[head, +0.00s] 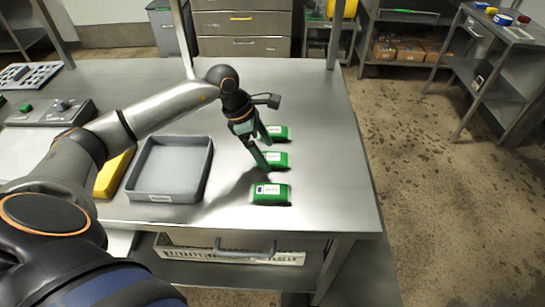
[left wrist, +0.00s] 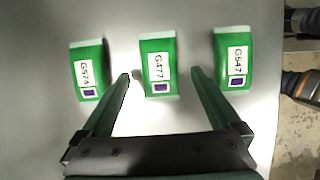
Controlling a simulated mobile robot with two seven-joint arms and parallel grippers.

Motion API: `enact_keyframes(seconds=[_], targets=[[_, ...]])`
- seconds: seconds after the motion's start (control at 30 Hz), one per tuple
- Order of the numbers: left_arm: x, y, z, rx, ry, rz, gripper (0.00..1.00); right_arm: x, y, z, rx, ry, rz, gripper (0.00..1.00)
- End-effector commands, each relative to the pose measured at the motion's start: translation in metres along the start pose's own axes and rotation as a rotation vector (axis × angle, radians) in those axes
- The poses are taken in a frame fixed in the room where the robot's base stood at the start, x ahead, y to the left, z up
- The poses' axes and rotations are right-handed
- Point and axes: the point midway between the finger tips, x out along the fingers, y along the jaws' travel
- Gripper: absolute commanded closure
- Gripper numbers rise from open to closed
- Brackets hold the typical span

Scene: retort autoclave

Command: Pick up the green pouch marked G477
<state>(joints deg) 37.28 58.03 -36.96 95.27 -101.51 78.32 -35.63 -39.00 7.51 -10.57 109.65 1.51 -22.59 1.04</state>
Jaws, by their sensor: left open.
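Three green pouches with white ends lie in a row on the steel table. The pouch marked G477 (left wrist: 158,66) is the middle one in the left wrist view; it matches the middle pouch in the head view (head: 276,159). The pouch marked G574 (left wrist: 88,70) lies to its left and the pouch marked G547 (left wrist: 235,60) to its right. My left gripper (left wrist: 160,75) is open, one fingertip on each side of G477, in the gaps between pouches. It also shows in the head view (head: 267,154), pointing down. I see no contact. My right gripper is not in view.
A grey tray (head: 163,198) stands left of the pouches, with a yellow item (head: 112,175) beside it. A grey device (head: 60,112) and a rack (head: 28,76) are farther left. The table (head: 310,100) is clear behind and right of the pouches.

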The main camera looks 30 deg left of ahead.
Motion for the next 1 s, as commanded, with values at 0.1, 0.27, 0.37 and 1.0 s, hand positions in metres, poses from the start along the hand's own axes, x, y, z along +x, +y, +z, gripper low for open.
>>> enact_keyframes(seconds=[0.1,0.27,0.37,1.0], targets=[[0.0126,0.0001,0.0004,0.000,-0.001,0.000,0.03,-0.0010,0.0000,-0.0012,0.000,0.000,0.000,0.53],[0.0161,0.0004,-0.0001,0.001,0.000,0.002,0.03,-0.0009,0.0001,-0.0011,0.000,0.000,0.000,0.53],[0.0159,0.0004,-0.0002,0.001,0.000,0.001,0.03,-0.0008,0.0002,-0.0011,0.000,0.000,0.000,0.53],[0.0153,0.0005,0.0001,0.001,-0.001,0.002,0.58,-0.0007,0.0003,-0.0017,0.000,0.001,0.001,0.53]])
